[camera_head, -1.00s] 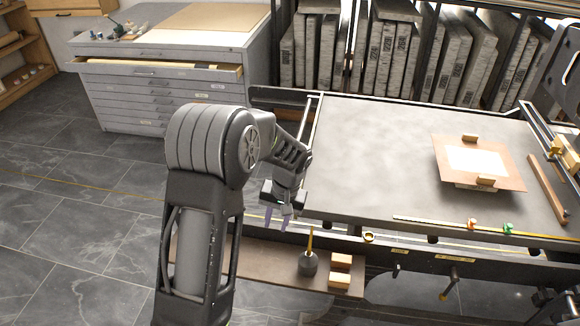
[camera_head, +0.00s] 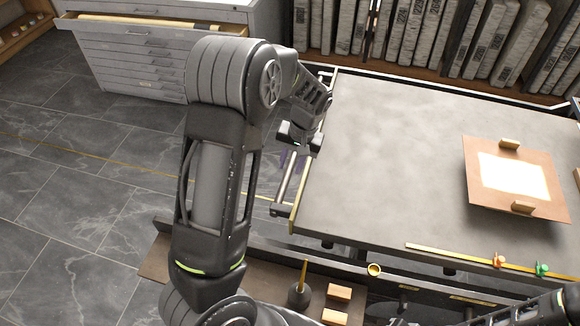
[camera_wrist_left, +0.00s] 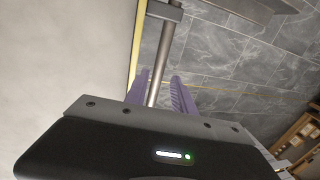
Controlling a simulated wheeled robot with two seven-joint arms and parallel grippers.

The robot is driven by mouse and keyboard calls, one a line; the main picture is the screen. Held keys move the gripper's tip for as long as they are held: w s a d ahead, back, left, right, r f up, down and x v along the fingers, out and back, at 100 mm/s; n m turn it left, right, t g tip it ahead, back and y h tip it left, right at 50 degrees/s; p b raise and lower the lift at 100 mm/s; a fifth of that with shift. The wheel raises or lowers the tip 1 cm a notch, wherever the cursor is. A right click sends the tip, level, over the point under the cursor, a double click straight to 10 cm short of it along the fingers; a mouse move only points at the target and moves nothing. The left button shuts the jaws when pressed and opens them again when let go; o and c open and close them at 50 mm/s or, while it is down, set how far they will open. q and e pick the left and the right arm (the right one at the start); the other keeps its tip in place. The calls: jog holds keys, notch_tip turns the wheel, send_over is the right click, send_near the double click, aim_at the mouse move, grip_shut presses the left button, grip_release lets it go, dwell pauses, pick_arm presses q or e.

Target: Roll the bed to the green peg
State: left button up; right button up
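The bed (camera_head: 390,150) is a broad grey slab with a bar (camera_head: 287,192) on brackets along its left edge. The green peg (camera_head: 542,270) stands on a yellow strip along the front, right of an orange peg (camera_head: 499,261). My left gripper (camera_head: 292,158) is at the bar. In the left wrist view its purple fingers (camera_wrist_left: 160,82) stand apart on either side of the bar (camera_wrist_left: 166,45), with gaps showing, so it looks open. The bed's edge (camera_wrist_left: 136,45) runs just left of them. My right gripper is not in view.
A copper-coloured plate with a pale sheet (camera_head: 480,195) lies on the bed. A brown shelf (camera_head: 262,276) in front carries a dark pot (camera_head: 299,294) and wooden blocks (camera_head: 338,292). A drawer cabinet (camera_head: 130,62) stands back left. The tiled floor left of the bed is clear.

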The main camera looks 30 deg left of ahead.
aim_at(285, 182)
pick_arm(q)
jog(key=shift+s, duration=0.15)
jog(key=shift+s+a+f+p, duration=0.1)
jog(key=shift+a+f+p, duration=0.15)
jog(key=shift+f, duration=1.05)
jog(key=shift+s+a+f+p, duration=0.1)
jog(key=shift+a+f, duration=0.1)
jog(key=shift+f, duration=1.05)
jog(key=shift+s+a+f+p, duration=0.1)
jog(key=shift+a+f+p, duration=0.15)
jog(key=shift+f, duration=1.05)
grip_shut()
jog(key=shift+w, duration=0.1)
